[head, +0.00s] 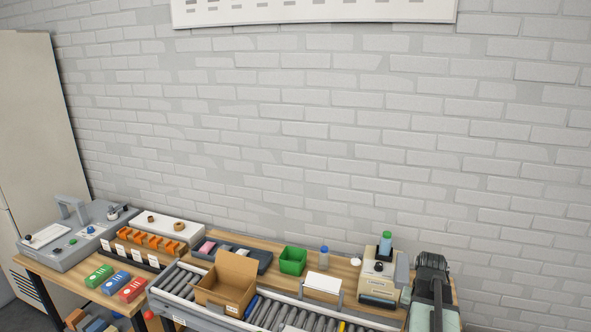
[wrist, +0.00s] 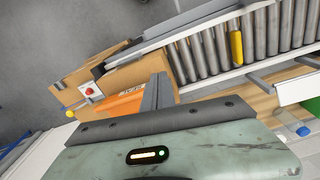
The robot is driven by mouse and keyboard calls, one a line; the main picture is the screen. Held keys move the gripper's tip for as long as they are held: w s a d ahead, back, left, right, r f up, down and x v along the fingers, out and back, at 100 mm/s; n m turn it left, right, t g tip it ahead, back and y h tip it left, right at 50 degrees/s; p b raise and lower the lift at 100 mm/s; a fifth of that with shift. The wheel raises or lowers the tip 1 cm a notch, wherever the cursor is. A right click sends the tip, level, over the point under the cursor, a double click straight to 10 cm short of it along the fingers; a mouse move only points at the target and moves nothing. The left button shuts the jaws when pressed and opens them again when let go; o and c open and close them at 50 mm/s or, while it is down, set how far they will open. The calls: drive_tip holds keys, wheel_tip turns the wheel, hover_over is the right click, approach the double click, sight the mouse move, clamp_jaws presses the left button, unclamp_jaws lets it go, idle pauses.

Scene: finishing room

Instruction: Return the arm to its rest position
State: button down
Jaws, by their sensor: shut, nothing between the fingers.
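My gripper (wrist: 157,92) shows in the wrist view as grey fingers close together beyond a dark bar and a pale green, worn housing. It is shut and I see nothing held in it. In the head view my arm (head: 432,290) is folded at the bottom right, by the right end of the bench. Its fingertips cannot be made out there. In the wrist view the fingers stand in front of an orange item and a wood-coloured surface; I cannot tell whether they touch anything.
An open cardboard box (head: 225,290) stands on the roller conveyor (head: 178,283). A green bin (head: 293,261), a bottle (head: 323,259) and a beige machine (head: 378,284) stand along the back. The machine is close left of my arm.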

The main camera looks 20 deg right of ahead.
drive_tip(key=w+a+n, duration=0.2)
drive_tip(key=w+a, duration=0.1)
drive_tip(key=a, duration=0.6)
drive_tip(key=w+a+n, duration=0.2)
drive_tip(key=w+a, duration=0.2)
drive_tip(key=a, duration=0.5)
drive_tip(key=w+a+n, duration=0.2)
drive_tip(key=w+a, duration=0.1)
drive_tip(key=a, duration=0.6)
drive_tip(key=shift+w+n, duration=0.25)
drive_tip(key=shift+n, duration=0.05)
drive_tip(key=a+n, duration=0.3)
drive_tip(key=a, duration=0.9)
wheel_tip(320, 180, down, 8)
drive_tip(key=s+d+b, duration=0.1)
drive_tip(key=s+b, duration=0.1)
drive_tip(key=b, duration=0.5)
drive_tip(key=shift+d+r+b, duration=0.25)
drive_tip(key=shift+d+b, duration=0.05)
drive_tip(key=shift+d, duration=0.1)
drive_tip(key=shift+s+d, duration=0.1)
drive_tip(key=shift+s, duration=0.05)
